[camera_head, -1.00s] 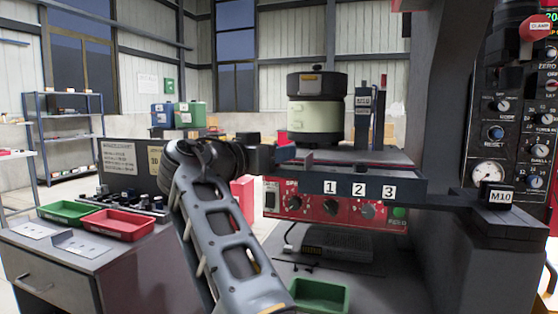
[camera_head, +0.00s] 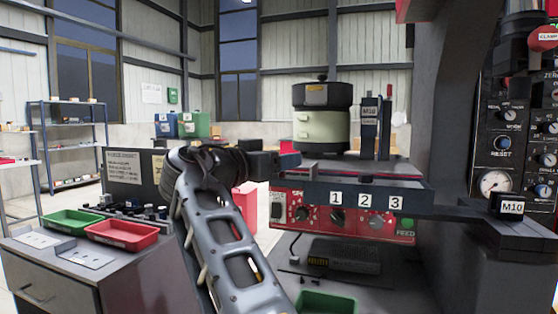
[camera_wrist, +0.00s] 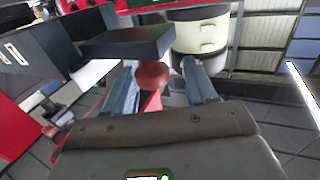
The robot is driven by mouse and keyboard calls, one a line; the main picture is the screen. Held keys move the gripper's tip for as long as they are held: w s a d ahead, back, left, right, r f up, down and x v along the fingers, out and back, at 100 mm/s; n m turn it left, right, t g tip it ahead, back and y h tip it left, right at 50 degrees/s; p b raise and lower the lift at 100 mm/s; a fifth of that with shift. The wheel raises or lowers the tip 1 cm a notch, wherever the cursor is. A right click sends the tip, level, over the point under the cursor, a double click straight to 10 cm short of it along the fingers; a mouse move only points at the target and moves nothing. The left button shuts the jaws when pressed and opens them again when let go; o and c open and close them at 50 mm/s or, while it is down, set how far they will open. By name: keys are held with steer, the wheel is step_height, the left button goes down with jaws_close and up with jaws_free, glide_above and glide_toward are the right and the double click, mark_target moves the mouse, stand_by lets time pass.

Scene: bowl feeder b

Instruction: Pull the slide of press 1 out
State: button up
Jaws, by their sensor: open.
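The press assembly has a dark front bar (camera_head: 368,197) with labels 1, 2 and 3. In the wrist view my gripper (camera_wrist: 160,68) is open, with a finger on each side of a round dark-red knob (camera_wrist: 152,75). The knob sits on the underside of a dark block (camera_wrist: 125,43) in that picture. The block may be the slide of press 1; I cannot tell for sure. I cannot tell whether the fingers touch the knob.
A cream and black bowl feeder (camera_head: 323,125) stands above the plate. A red control panel (camera_head: 350,216) is below the bar. Green (camera_head: 72,221) and red (camera_head: 122,234) trays lie on the left bench.

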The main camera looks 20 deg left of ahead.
steer(key=v, duration=0.7)
steer(key=shift+s+a, duration=0.15)
steer(key=shift+s, duration=0.2)
steer(key=shift+s+a, duration=0.1)
